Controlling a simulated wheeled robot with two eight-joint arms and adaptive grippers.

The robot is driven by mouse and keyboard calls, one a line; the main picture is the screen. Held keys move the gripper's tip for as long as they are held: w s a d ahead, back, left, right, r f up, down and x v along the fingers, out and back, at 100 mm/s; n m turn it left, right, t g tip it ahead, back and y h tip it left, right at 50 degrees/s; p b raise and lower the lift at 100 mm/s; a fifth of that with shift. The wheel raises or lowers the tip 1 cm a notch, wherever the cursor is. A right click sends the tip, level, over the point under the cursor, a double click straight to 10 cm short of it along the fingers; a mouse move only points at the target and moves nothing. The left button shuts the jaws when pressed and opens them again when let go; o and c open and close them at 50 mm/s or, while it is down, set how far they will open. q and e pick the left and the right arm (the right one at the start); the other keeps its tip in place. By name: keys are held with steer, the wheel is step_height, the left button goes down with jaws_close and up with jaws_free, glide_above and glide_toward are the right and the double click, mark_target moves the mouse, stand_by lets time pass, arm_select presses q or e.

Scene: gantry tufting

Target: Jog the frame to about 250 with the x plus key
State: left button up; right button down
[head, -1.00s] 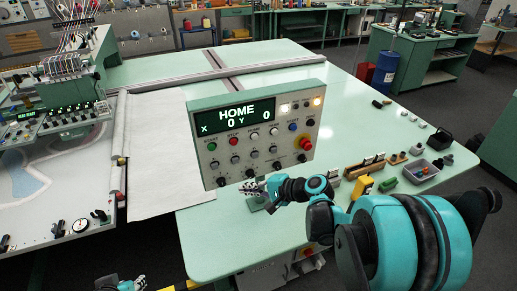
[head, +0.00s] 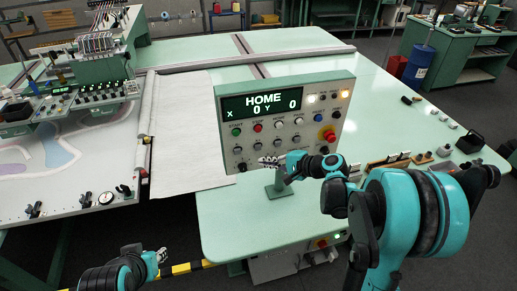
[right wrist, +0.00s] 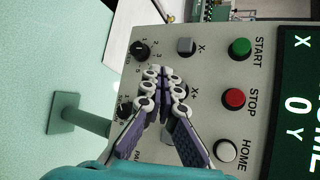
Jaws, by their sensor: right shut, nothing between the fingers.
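The control panel (head: 310,140) stands on the table, its display (head: 262,106) reading HOME, X 0, Y 0. My right gripper (head: 266,160) is shut and empty in front of the panel's lower left part. In the right wrist view its closed fingertips (right wrist: 163,78) lie over the spot beside the printed X+ label (right wrist: 195,93) and hide that key. I cannot tell whether they touch it. The X- key (right wrist: 186,46) is clear beside them. My left gripper (head: 160,254) is low at the left, away from the panel; its opening is too small to judge.
The tufting frame with white cloth (head: 185,140) lies left of the panel. A dark knob (right wrist: 140,51) is near the fingertips, and a green stand (right wrist: 65,114) is below the panel. Small parts and trays are on the table at right. A blue barrel (head: 418,70) stands behind.

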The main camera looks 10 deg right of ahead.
mark_target(258, 147)
steer(key=shift+w+a, duration=0.1)
steer(key=shift+w, duration=1.65)
steer(key=shift+w, duration=0.1)
steer(key=shift+w+b, duration=0.3)
